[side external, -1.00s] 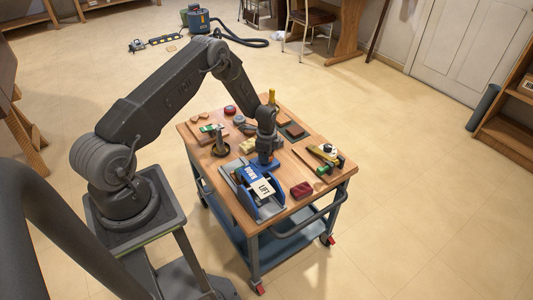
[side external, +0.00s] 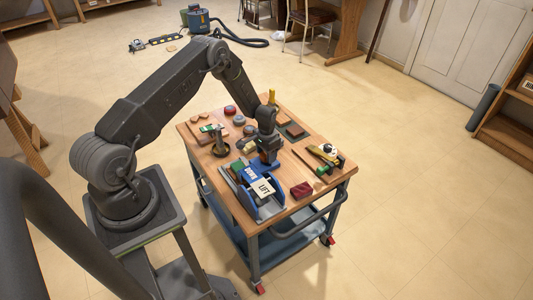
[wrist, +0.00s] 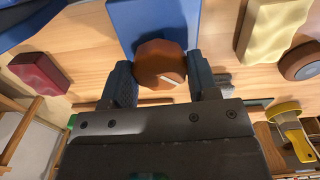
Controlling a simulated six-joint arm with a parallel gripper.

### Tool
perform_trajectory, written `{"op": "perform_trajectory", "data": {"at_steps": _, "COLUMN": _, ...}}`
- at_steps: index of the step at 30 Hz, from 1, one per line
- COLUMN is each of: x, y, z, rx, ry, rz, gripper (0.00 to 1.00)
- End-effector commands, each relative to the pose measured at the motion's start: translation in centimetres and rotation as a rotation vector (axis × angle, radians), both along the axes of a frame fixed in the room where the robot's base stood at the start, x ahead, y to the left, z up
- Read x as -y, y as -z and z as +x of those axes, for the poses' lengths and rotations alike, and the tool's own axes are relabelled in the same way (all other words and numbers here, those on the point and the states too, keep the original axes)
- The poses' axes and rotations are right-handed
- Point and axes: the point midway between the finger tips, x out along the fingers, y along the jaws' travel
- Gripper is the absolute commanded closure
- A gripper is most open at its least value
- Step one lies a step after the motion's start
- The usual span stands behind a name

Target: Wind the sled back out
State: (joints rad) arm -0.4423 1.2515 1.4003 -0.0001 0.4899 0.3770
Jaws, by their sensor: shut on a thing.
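A blue jig (side external: 264,204) with a white LIFT label (side external: 263,188) and a DOWN label (side external: 251,174) lies on the cart top. My gripper (side external: 268,160) points down at the jig's far end. In the wrist view, my gripper (wrist: 160,78) is shut on a faceted orange-brown knob (wrist: 158,62) with a pale line on its face. A flat blue part of the jig (wrist: 153,18) lies right behind the knob. The gripper hides the knob in the side view. I cannot make out the sled clearly.
A dark red block (side external: 301,190) lies right of the jig; it also shows in the wrist view (wrist: 38,73). A yellow-headed tool (side external: 323,152) and several small items share the wooden cart top (side external: 290,172).

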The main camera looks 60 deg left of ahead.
Motion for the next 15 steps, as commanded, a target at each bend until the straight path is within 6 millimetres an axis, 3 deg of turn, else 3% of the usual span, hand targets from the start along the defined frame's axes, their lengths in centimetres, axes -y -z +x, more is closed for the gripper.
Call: {"op": "perform_trajectory", "data": {"at_steps": 15, "x": -0.01, "y": -0.05, "z": 0.02, "rx": 0.0, "ry": -0.456, "rz": 0.0, "gripper": 0.69}}
